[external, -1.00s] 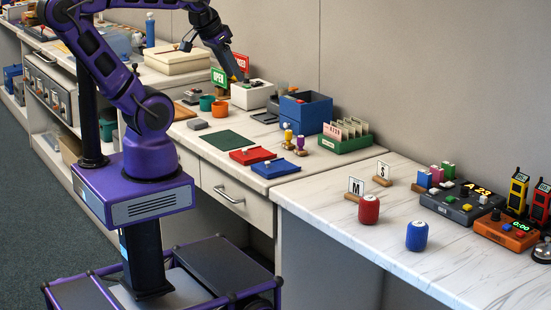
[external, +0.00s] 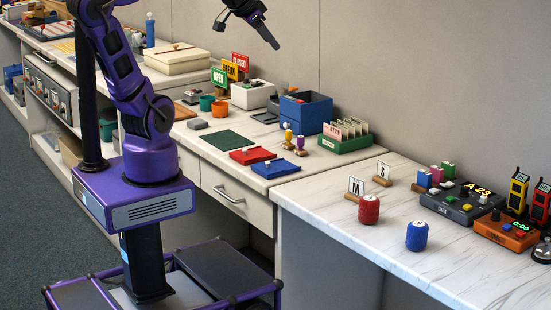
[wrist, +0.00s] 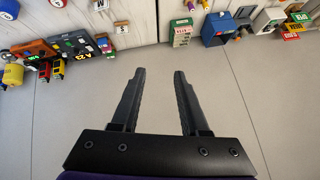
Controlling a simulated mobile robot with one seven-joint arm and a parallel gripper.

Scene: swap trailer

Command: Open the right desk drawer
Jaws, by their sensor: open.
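The right desk drawer (external: 236,204) is a pale front under the desk top with a curved metal handle (external: 229,194). It looks shut, flush with the desk front. My gripper (external: 272,42) is raised in front of the wall, high above the back of the desk and well away from the handle. In the wrist view my gripper (wrist: 157,72) shows two dark fingers spread apart with nothing between them. The drawer is not in the wrist view.
On the desk above the drawer lie a red tray (external: 252,155), a blue tray (external: 275,169) and a green mat (external: 229,141). A blue box (external: 306,112) and a green card box (external: 346,141) stand behind. My base stands close in front of the desk, left of the handle.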

